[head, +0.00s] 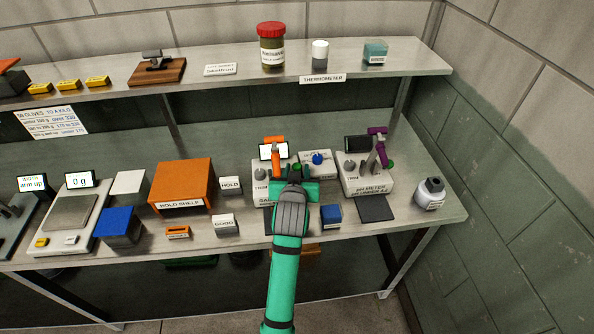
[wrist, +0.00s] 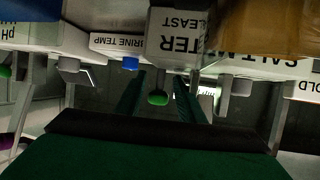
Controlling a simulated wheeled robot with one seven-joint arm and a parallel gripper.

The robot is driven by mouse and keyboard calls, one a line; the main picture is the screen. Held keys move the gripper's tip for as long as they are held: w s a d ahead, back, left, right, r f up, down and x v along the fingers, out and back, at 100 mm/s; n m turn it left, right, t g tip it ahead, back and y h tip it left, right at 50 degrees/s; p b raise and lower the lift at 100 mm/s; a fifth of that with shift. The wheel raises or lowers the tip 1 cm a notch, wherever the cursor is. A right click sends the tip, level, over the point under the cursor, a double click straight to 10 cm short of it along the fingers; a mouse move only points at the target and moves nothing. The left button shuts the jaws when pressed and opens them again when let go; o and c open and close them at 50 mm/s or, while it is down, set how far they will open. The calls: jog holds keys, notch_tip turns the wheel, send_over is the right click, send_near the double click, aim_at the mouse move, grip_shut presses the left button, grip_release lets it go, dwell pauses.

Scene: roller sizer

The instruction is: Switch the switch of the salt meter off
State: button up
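The salt meter (head: 260,190) is a pale box in the middle of the lower bench, with a lit screen (head: 273,150) and an orange probe holder (head: 276,155). My gripper (head: 293,178) is in front of its right side and hides much of its front. A green-tipped knob or switch shows just beyond the gripper. In the wrist view, which is upside down, the salt meter's label (wrist: 270,62) shows, and the green tip (wrist: 158,98) lies between my two dark green fingers. The fingers are apart, with gaps beside the tip; I cannot tell its switch position.
The brine temp box (head: 316,165) with a blue knob stands close on the right, then the pH meter (head: 368,187) with a purple holder. A blue block (head: 331,215) and the GOOD block (head: 224,224) stand near the front edge. The upper shelf (head: 210,75) overhangs behind.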

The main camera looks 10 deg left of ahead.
jog(key=shift+c, duration=0.3)
grip_shut()
jog(key=shift+s+d+f+t, duration=0.1)
jog(key=shift+d+f+t, duration=0.05)
jog(key=shift+t, duration=0.25)
jog(key=shift+s+t+y, duration=0.2)
jog(key=shift+t+y, duration=0.1)
jog(key=shift+t, duration=0.6)
jog(key=shift+o, duration=0.3)
grip_release()
